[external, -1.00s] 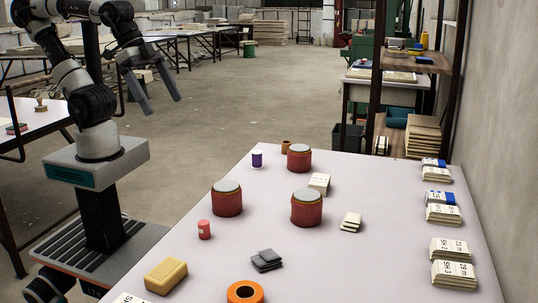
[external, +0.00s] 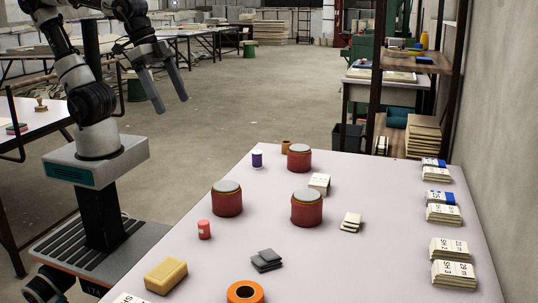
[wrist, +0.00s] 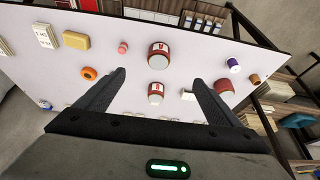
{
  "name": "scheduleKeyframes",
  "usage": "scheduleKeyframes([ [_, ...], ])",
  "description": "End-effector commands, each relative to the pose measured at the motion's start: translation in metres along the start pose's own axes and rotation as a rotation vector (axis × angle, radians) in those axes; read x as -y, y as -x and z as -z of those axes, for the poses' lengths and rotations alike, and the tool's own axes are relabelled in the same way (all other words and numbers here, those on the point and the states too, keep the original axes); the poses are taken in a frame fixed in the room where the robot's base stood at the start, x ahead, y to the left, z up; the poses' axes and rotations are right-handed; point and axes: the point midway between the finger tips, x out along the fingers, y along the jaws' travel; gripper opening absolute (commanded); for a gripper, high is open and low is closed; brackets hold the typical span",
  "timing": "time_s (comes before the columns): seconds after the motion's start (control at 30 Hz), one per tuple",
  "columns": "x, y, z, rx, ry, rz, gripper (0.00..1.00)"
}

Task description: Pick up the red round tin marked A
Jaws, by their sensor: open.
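Three red round tins with grey lids stand on the pale table. One is at the left (external: 227,200), one at the middle (external: 306,209) and one farther back (external: 299,159). The wrist view also shows the left tin (wrist: 158,56), the middle tin (wrist: 156,94) and the back tin (wrist: 224,87). Pale labels show on some, but their letters are too small to read, so I cannot tell which is A. My gripper (external: 171,103) is open and empty, raised in the air left of the table's far end. In the wrist view, its fingers (wrist: 158,76) are spread wide.
A pink cylinder (external: 204,230), yellow block (external: 166,275), orange ring (external: 245,292), dark stack (external: 266,260) and purple spool (external: 257,159) lie around the tins. Pale blocks (external: 319,183) sit close by. Labelled stacks (external: 453,273) line the right edge. A shelf (external: 415,62) stands behind.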

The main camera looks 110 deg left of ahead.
Motion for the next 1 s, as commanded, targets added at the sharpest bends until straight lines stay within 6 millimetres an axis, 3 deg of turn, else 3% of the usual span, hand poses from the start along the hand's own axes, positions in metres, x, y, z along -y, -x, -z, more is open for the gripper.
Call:
scheduleKeyframes([
  [0.2,0.004,-0.046,0.058,0.189,0.056,0.026,0.88],
  [0.43,0.005,-0.113,0.091,0.345,0.111,0.025,0.88],
  [0.7,0.006,-0.153,0.096,0.411,0.138,0.02,0.88],
  [1.0,0.005,-0.209,0.07,0.415,0.139,0.02,0.88],
])
